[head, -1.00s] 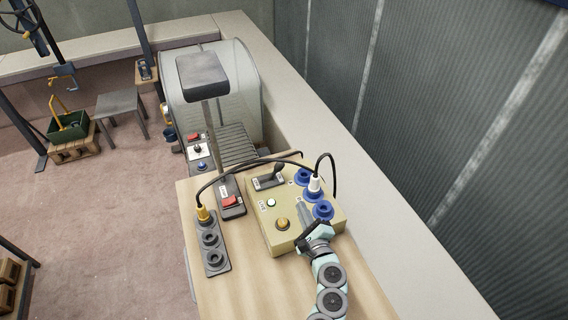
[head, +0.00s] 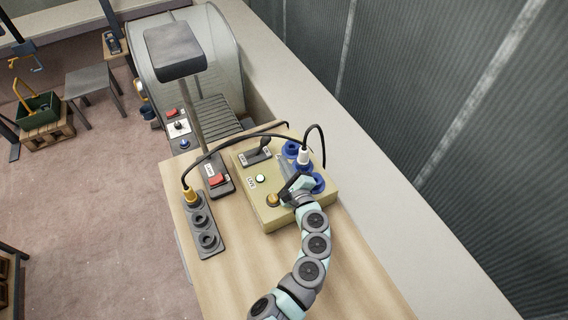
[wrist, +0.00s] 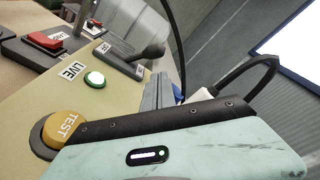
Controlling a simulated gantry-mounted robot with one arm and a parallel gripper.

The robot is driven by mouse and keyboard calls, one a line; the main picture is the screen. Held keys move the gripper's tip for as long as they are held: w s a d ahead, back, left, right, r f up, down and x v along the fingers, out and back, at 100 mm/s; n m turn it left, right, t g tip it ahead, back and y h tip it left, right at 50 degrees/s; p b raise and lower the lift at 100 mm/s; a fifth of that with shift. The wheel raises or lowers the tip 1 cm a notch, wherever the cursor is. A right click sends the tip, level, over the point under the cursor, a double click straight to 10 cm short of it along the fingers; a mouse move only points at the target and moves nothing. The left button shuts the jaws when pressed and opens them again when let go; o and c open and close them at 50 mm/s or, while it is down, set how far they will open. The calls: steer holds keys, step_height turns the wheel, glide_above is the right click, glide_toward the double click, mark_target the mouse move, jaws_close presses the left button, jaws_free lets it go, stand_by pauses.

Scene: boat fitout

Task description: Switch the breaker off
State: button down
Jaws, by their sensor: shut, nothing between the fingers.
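The breaker (head: 257,153) is a dark lever switch on top of the beige box (head: 247,205). A LIVE lamp (head: 260,179) glows pale green and also shows in the wrist view (wrist: 95,79). My gripper (head: 291,184) is shut and empty, above the box between the amber TEST button (head: 272,200) and the blue sockets. It is on the near side of the lever and apart from it. In the wrist view the gripper body hides the lower right.
A white plug (head: 303,155) with a black cable sits in a blue socket right of the lever. The cable arcs behind the box to a yellow plug (head: 190,195) in a grey socket strip (head: 205,232). A lamp post with a red switch (head: 217,180) stands left of the box.

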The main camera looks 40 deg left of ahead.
mark_target(262, 145)
steer(key=b+x, duration=0.1)
steer(key=x, duration=0.6)
steer(key=shift+a+f, duration=0.1)
steer(key=shift+a, duration=0.15)
steer(key=shift+w+d, duration=0.1)
